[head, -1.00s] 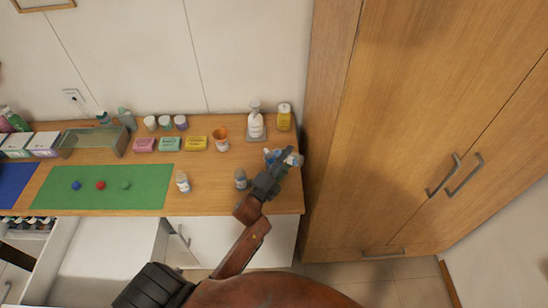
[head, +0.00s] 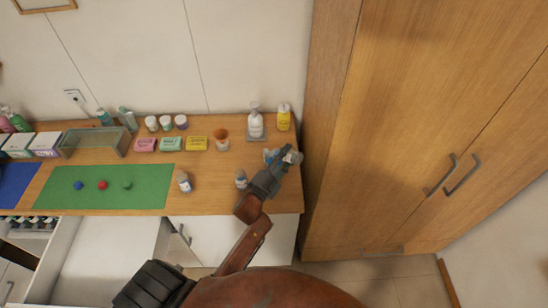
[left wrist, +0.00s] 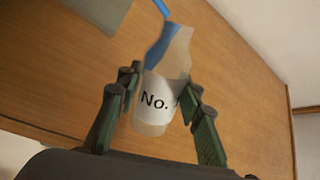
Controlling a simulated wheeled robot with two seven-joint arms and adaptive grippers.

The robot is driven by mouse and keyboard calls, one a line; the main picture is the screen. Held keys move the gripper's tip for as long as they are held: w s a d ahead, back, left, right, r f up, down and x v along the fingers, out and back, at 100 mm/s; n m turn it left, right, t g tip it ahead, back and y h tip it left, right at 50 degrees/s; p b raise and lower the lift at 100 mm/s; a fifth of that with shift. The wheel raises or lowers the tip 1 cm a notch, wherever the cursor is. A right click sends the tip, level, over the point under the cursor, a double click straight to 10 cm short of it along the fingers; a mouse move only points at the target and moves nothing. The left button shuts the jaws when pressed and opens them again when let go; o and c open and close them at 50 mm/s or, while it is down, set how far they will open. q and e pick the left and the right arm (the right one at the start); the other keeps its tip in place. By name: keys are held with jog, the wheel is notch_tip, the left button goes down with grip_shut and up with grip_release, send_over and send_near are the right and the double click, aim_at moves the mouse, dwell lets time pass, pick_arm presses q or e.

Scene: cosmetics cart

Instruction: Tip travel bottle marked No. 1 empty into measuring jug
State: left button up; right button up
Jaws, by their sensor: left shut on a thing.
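My left gripper (head: 286,160) is at the right end of the wooden counter. In the left wrist view its two fingers (left wrist: 160,100) are shut on a small clear travel bottle (left wrist: 154,128) with a white label. The label reads "No."; the number is turned out of sight. In the head view the gripper mostly hides this bottle, and I cannot tell its tilt. A blue item (head: 269,155) shows beside the fingers; a blue strip (left wrist: 161,7) shows beyond the bottle in the wrist view. I cannot clearly make out the measuring jug. My right gripper is not in view.
Two small labelled bottles (head: 184,182) (head: 241,179) stand along the front. An orange-toned cup (head: 221,138), a white pump bottle (head: 255,122) and a yellow bottle (head: 283,118) stand behind. A green mat (head: 100,196) lies left. A tall wooden cabinet (head: 400,120) borders the right.

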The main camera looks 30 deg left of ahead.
pick_arm(q)
jog(key=shift+a+r+n+p, duration=0.2)
jog(key=shift+r+n+p, duration=0.1)
jog(key=shift+n+p, duration=0.4)
